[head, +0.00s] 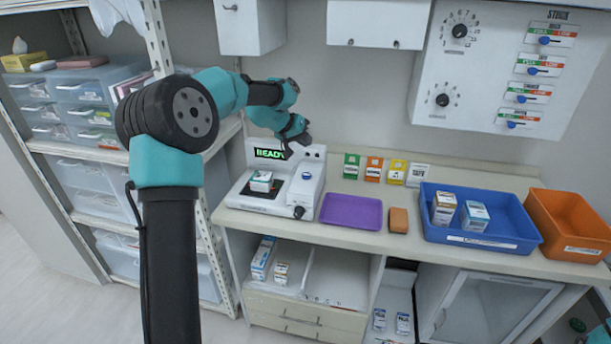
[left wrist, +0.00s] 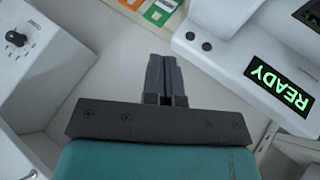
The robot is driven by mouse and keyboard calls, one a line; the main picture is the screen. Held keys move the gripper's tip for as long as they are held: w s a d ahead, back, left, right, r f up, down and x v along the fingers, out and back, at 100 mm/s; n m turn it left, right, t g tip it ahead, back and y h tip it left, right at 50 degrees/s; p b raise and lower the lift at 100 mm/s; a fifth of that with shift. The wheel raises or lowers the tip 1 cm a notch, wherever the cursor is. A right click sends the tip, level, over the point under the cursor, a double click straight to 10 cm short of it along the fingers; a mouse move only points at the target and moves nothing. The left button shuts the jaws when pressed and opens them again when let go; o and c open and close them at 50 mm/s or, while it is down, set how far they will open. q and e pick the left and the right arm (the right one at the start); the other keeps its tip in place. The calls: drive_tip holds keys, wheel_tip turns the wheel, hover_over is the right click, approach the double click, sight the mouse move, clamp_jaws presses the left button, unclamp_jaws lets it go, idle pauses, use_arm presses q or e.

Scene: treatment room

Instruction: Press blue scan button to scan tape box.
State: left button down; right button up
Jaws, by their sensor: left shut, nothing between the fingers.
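The white scanner (head: 314,164) stands at the left end of the counter, its display (head: 270,154) reading READY in green. The blue button (head: 306,176) is on its right part, unobstructed. A small white and green box (head: 261,181) lies on the scanner's flat bed; its label is too small to read. My left gripper (head: 304,137) is above the scanner's upper right part, apart from the button. In the left wrist view, its fingers (left wrist: 163,75) are shut and empty, with the scanner display (left wrist: 277,82) to the right. My right gripper is out of view.
A purple tray (head: 351,211) and a brown block (head: 398,220) lie right of the scanner. Coloured cards (head: 374,169) stand behind them. A blue bin (head: 490,243) holding boxes and an orange bin (head: 575,222) are farther right. A metal rack post (head: 158,38) stands left.

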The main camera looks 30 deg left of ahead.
sight(305, 174)
use_arm(q)
drive_tip(key=shift+f, duration=0.1)
drive_tip(key=shift+f, duration=4.3)
drive_tip(key=shift+f, duration=0.15)
drive_tip(key=shift+f, duration=0.3)
drive_tip(key=shift+f, duration=0.4)
drive_tip(key=shift+r, duration=0.85)
drive_tip(key=shift+r, duration=0.1)
drive_tip(key=shift+r, duration=2.4)
